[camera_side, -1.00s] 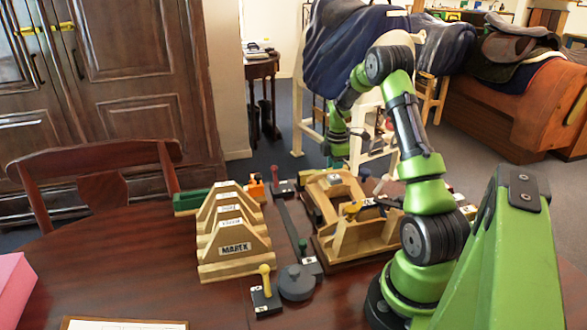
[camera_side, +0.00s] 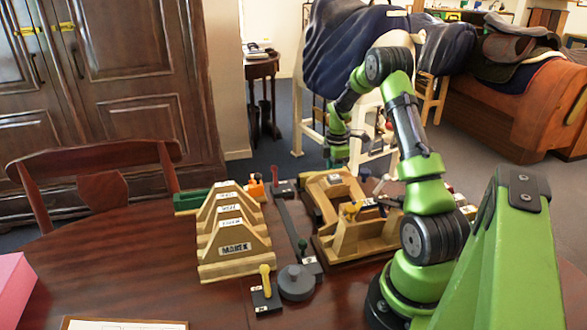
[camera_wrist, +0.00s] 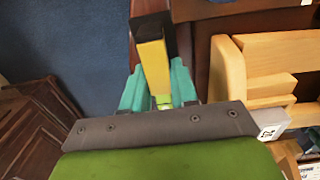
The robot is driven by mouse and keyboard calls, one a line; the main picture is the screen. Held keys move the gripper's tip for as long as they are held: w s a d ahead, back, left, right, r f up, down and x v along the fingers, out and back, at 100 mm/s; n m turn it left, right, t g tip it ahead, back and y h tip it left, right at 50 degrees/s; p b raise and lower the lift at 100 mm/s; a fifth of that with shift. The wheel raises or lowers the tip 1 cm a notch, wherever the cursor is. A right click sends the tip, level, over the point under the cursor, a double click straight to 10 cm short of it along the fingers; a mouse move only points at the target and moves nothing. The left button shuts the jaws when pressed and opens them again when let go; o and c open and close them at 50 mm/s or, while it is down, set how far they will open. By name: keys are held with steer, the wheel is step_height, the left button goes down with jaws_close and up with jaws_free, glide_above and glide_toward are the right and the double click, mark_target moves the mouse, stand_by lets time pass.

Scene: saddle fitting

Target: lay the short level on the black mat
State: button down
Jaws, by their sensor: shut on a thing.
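In the wrist view, my gripper (camera_wrist: 161,98) has its teal fingers closed around a yellow bar (camera_wrist: 153,62), which I take to be the short level. The bar sticks out beyond the fingertips. A black patch (camera_wrist: 141,22) lies behind its far end; I cannot tell whether it is the black mat or part of the held thing. In the side view, my gripper (camera_side: 338,162) is at the far side of the table, behind the wooden frames. The held bar is not clear there, and I cannot make out the mat.
A wooden frame (camera_side: 362,238) stands near my gripper; its pale parts fill the right of the wrist view (camera_wrist: 262,62). Labelled wooden gauges (camera_side: 235,250) stand left of it. A dark bar (camera_side: 290,222) and a round grey weight (camera_side: 297,282) lie between.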

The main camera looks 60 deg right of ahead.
stand_by(0.4)
steer(key=shift+c, duration=2)
jaws_free()
steer(key=shift+r, duration=2.5)
steer(key=shift+r, duration=0.1)
steer(key=shift+r, duration=1.4)
